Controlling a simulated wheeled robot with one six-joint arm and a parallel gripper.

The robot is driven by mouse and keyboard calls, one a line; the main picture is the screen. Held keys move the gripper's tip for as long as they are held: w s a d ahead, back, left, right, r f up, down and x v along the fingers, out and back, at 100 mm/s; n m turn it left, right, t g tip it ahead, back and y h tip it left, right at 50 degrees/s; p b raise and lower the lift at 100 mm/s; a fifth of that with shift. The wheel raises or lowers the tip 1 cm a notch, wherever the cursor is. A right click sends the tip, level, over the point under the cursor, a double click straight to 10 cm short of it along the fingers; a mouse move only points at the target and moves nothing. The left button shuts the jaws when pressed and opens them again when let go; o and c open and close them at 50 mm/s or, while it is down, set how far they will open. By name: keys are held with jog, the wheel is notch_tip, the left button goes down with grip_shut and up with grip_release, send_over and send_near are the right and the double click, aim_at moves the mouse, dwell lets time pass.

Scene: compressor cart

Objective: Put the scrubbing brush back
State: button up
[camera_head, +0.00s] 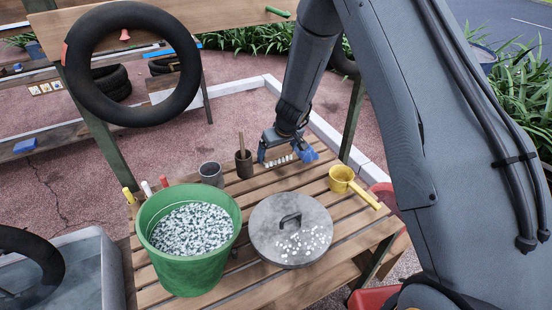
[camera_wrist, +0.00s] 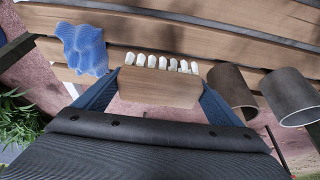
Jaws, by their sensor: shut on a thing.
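The scrubbing brush is a pale wooden block with a row of white bristle tufts. In the wrist view the brush (camera_wrist: 158,88) lies between the two blue fingers of my gripper (camera_wrist: 160,94), which is shut on it across its length. In the head view my gripper (camera_head: 284,153) hangs over the far edge of the slatted wooden table (camera_head: 330,225), with the brush's white bristles (camera_head: 279,161) showing below it. I cannot tell whether the bristles touch the slats. A crumpled blue cloth (camera_wrist: 80,48) lies beside the brush in the wrist view.
A dark holder with a stick (camera_head: 243,164) and a grey cup (camera_head: 210,174) stand left of my gripper. A yellow dipper (camera_head: 343,178) lies to the right. A green bucket (camera_head: 185,275) and a round metal lid (camera_head: 290,253) take up the table's front.

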jog(key=shift+f+b, duration=0.4)
jog(key=shift+f, duration=0.75)
jog(key=shift+f+b, duration=0.2)
jog(key=shift+b, duration=0.15)
jog(key=o, duration=0.9)
jog(key=shift+r, duration=0.1)
jog(key=shift+r+p, duration=0.1)
jog(key=shift+p, duration=0.2)
